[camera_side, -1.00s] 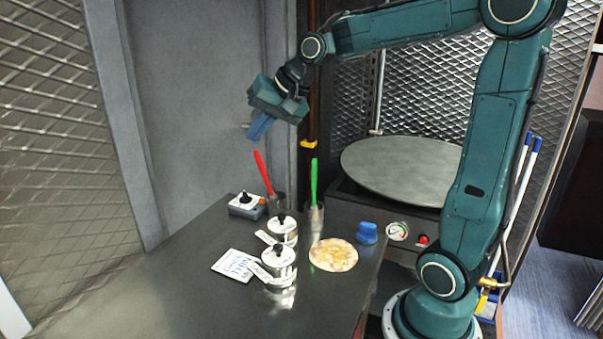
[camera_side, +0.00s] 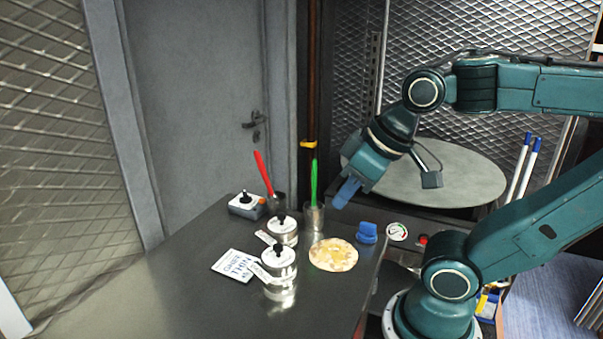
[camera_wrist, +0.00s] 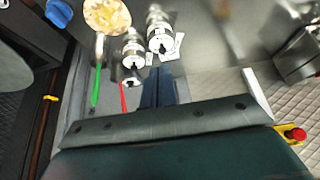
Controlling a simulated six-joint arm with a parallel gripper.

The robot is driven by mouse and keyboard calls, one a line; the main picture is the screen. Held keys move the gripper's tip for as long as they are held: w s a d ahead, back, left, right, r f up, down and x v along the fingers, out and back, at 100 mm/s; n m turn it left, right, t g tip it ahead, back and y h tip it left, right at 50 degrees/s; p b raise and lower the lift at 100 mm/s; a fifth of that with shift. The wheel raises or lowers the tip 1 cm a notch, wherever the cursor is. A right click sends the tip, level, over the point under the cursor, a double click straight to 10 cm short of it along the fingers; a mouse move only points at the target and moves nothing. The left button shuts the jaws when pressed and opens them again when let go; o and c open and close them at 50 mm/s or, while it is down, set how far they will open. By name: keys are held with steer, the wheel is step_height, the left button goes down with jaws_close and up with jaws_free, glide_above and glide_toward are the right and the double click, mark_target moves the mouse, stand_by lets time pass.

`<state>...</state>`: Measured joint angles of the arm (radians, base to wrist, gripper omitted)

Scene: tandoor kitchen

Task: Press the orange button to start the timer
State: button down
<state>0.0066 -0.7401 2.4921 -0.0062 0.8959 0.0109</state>
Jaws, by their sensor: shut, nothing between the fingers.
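No clearly orange button shows. A small grey box with an orange-red side and a black knob (camera_side: 246,204) sits at the table's far left. A red button (camera_side: 423,240) is on the front of the unit under the round plate, beside a dial gauge (camera_side: 397,231). My gripper (camera_side: 345,192) is shut and empty, above the table near the green-handled tool, touching nothing that I can see. Its blue fingers (camera_wrist: 158,86) point toward the pots in the wrist view. A red button on yellow (camera_wrist: 296,134) shows at that view's lower right; I cannot tell what it belongs to.
Two lidded metal pots (camera_side: 279,264), a printed card (camera_side: 236,265), a flatbread (camera_side: 333,255) and a blue object (camera_side: 367,233) are on the table (camera_side: 190,285). Red (camera_side: 263,172) and green (camera_side: 314,180) handles stand in metal cups. The table's front left is clear.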

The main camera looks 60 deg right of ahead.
steer(key=shift+s+f, duration=0.1)
steer(key=shift+s, duration=0.1)
steer(key=shift+w, duration=0.15)
steer(key=w+d+r+m+g+h, duration=0.15)
steer(key=w+d+m, duration=0.25)
steer(key=w, duration=0.4)
steer(key=w+d+f+m+g+h, duration=0.1)
steer(key=w+d+m+h, duration=0.15)
steer(key=w+m, duration=0.4)
steer(key=w+d+f+m+g+h, duration=0.1)
steer(key=w+d+f+m+h, duration=0.1)
steer(key=w+f, duration=0.3)
steer(key=w+d+f+m+g+h, duration=0.2)
steer(key=w+d+f+m, duration=0.2)
steer(key=w, duration=0.6)
steer(key=shift+w+f+m, duration=0.4)
steer(key=shift+f+m, duration=0.25)
steer(key=shift+f, duration=0.05)
steer(key=shift+d, duration=0.15)
